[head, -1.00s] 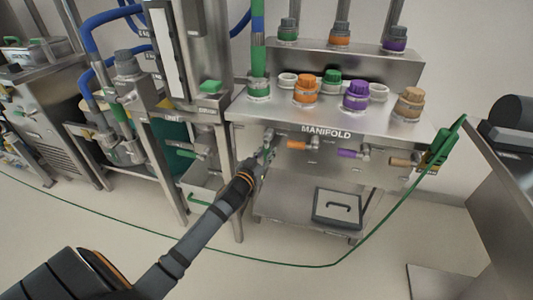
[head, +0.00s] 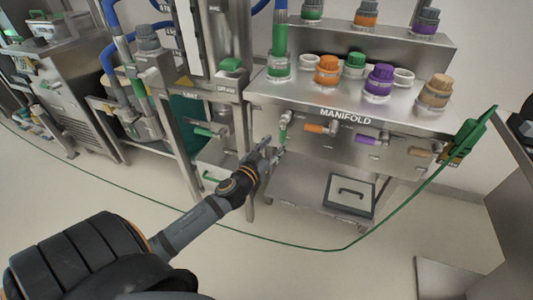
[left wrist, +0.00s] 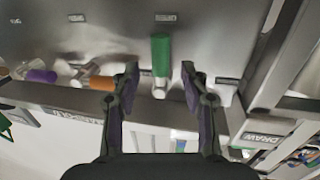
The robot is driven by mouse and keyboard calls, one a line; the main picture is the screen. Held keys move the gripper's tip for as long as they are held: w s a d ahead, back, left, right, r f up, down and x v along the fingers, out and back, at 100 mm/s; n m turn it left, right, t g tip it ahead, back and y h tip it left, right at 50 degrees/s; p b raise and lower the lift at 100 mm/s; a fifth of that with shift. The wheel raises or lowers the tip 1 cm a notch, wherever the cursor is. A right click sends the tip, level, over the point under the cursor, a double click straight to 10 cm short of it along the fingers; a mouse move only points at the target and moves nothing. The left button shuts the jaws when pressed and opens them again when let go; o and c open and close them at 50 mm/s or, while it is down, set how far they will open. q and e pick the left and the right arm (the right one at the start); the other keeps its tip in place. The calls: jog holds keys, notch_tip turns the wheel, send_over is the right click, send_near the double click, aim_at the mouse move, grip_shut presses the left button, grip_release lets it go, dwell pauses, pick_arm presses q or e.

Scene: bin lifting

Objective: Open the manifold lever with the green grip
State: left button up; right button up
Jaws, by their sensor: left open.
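The manifold lever with the green grip (head: 285,120) is on the front panel of the manifold (head: 400,125), at the left of a row of levers. Its grip runs roughly vertically, while the orange, purple and tan ones lie sideways. My left gripper (head: 271,150) is open and empty, just below and in front of the green grip. In the left wrist view, the green grip (left wrist: 160,52) shows between and beyond the two open fingers (left wrist: 160,75), with gaps on both sides. My right gripper is not in view.
Orange (head: 318,128), purple (head: 368,139) and tan (head: 420,152) levers sit to the right. Another green-handled lever (head: 206,132) is on the unit at left.

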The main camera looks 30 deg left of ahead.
pick_arm(q)
jog(key=s, duration=0.6)
jog(key=shift+d, duration=0.15)
